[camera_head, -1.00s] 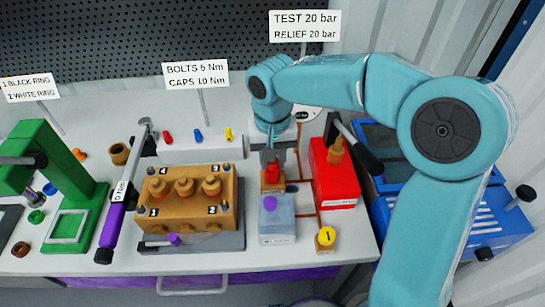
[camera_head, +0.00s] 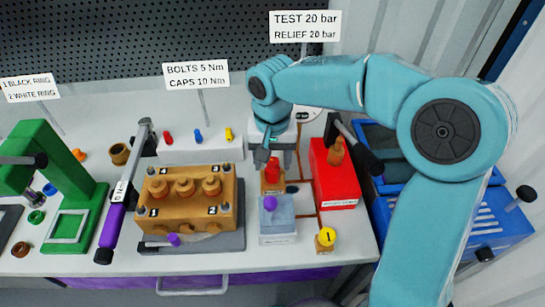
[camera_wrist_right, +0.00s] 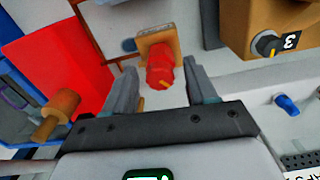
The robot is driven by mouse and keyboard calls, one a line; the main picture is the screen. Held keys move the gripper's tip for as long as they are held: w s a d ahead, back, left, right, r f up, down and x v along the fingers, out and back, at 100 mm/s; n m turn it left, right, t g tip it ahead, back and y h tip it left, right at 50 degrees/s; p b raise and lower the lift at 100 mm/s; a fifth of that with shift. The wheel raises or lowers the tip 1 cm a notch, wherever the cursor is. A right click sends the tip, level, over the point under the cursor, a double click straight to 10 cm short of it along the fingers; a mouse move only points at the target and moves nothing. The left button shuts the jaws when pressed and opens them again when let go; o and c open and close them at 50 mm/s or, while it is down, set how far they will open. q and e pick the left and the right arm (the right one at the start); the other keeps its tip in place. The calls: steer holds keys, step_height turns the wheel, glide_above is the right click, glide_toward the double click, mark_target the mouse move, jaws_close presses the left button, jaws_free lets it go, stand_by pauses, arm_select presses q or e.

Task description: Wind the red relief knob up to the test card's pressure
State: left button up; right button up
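The red relief knob (camera_head: 272,168) stands on a brown block (camera_head: 272,185) behind a grey-blue box with a purple knob. In the right wrist view the red knob (camera_wrist_right: 160,70) carries a yellow mark and sits beyond and between my fingertips. My right gripper (camera_head: 268,155) is above and behind it in the head view. In the wrist view the gripper (camera_wrist_right: 162,85) is open, its two fingers apart and empty, with visible gaps to the knob. A pressure reading cannot be made out. My left gripper is not in view.
A red pump box (camera_head: 335,180) with a dark-handled lever stands right of the knob. A brown block with several caps (camera_head: 188,195) is at left. A yellow tag marked 1 (camera_head: 327,236) is in front. The blue bin (camera_head: 470,225) stands at far right.

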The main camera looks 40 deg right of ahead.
mark_target(272, 161)
step_height(272, 161, up, 16)
steer(key=p, duration=0.2)
steer(key=shift+r+p, duration=0.15)
steer(key=shift+p, duration=0.15)
stand_by(0.6)
